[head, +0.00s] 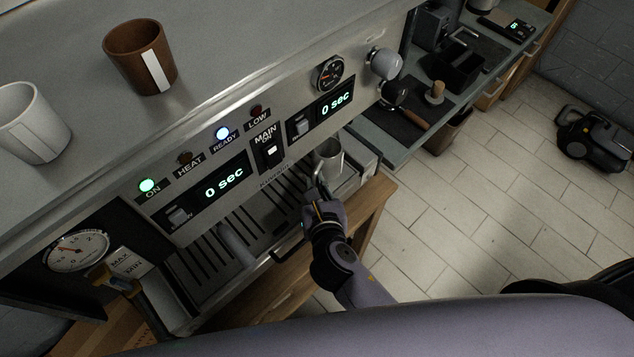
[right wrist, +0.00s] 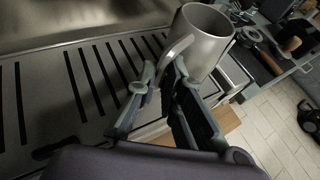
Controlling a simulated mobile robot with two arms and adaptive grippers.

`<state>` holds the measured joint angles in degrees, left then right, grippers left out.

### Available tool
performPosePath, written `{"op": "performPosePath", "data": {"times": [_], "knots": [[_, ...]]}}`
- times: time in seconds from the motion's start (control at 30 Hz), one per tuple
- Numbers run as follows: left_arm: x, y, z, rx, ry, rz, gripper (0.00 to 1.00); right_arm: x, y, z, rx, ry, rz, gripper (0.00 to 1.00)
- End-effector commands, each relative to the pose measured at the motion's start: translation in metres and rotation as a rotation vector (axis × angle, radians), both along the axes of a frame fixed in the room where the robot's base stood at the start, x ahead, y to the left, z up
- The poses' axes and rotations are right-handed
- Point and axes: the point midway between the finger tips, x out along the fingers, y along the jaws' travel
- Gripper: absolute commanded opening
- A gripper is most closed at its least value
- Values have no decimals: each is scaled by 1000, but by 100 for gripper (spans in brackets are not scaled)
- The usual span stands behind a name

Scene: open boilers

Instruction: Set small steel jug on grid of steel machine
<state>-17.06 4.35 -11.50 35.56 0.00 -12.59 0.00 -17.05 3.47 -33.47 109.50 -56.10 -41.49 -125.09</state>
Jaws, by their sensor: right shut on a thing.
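The small steel jug (head: 328,155) is upright at the right end of the steel machine (head: 290,95), by the grid (head: 240,228). It also shows in the right wrist view (right wrist: 207,42), with its handle toward my gripper. My right gripper (head: 318,188) is shut on the jug's handle; its fingers (right wrist: 162,88) are in front of the jug in the wrist view. The slotted grid (right wrist: 90,75) lies to the left of the jug there. The jug's base is partly hidden, and I cannot tell whether it touches the grid. My left gripper is not seen.
A brown cup (head: 139,57) and a white cup (head: 33,122) stand on the machine's top. A side counter (head: 400,150) with a wooden-handled tamper (head: 435,93) is at the right. Most of the grid is bare. A vacuum cleaner (head: 594,138) is on the tiled floor.

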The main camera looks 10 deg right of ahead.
Motion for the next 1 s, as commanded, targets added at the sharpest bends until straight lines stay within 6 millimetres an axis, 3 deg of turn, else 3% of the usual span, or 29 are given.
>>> {"op": "performPosePath", "data": {"times": [0.8,0.83,1.0], "knots": [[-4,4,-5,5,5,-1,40,1,0,-10,0,-2,1,0],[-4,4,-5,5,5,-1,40,1,0,-10,0,-2,1,10],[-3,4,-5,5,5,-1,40,0,0,-10,0,-1,1,21]]}}
